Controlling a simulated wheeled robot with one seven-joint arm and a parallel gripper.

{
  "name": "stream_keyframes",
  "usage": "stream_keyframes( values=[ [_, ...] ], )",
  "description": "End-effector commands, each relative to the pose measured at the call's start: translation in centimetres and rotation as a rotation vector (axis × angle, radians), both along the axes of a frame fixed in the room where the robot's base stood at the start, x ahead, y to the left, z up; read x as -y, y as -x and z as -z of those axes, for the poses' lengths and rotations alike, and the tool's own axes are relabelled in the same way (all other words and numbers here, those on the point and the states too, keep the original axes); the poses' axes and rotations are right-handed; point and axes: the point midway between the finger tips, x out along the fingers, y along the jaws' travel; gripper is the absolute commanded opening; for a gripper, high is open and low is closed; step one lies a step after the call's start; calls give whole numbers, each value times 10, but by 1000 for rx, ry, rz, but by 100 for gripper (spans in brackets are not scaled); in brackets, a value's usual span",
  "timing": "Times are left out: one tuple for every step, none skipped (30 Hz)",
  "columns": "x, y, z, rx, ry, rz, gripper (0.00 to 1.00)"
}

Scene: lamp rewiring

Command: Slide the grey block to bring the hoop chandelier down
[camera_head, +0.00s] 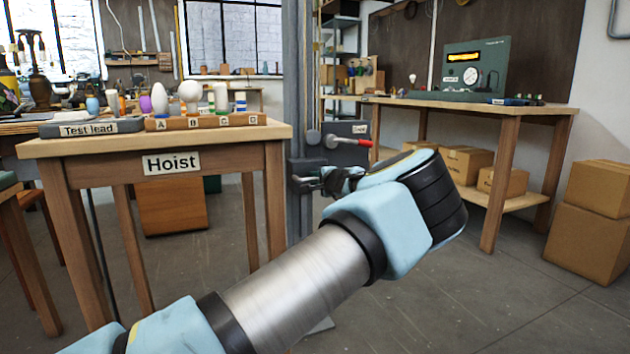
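My gripper (328,181) is in front of the upright grey column, at the end of my pale blue and silver arm. Its small dark fingers point left, close to a dark grey block (304,168) on the column; I cannot tell whether they touch it. Whether the fingers are open or shut is not clear. A grey box (349,131) with a red-handled lever (350,142) sits just above, on the right of the column. Another flat grey block (92,128), labelled "Test lead", lies on the table labelled "Hoist". The hoop chandelier is not in view.
The Hoist table (75,149) stands left of the column, with a wooden rack (205,122) of bulbs lettered A to D. A workbench (465,106) with a green gauge unit (474,70) stands at right. Cardboard boxes (588,240) lie at far right. Floor between is clear.

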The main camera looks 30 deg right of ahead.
Motion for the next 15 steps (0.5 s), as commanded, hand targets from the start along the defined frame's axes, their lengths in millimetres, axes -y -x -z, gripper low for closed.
stream_keyframes(
  values=[
    [0, 0, 0, 0, 0, 0, 17],
    [0, 0, 0, 0, 0, 0, 14],
    [0, 0, 0, 0, 0, 0, 9],
    [0, 0, 0, 0, 0, 0, 6],
    [0, 0, 0, 0, 0, 0, 2],
    [0, 0, 0, 0, 0, 0, 0],
    [0, 0, 0, 0, 0, 0, 0],
    [0, 0, 0, 0, 0, 0, 0],
    [0, 0, 0, 0, 0, 0, 0],
    [0, 0, 0, 0, 0, 0, 0],
    [0, 0, 0, 0, 0, 0, 0],
    [0, 0, 0, 0, 0, 0, 0],
    [0, 0, 0, 0, 0, 0, 0],
    [0, 0, 0, 0, 0, 0, 0],
    [0, 0, 0, 0, 0, 0, 0]
  ],
)
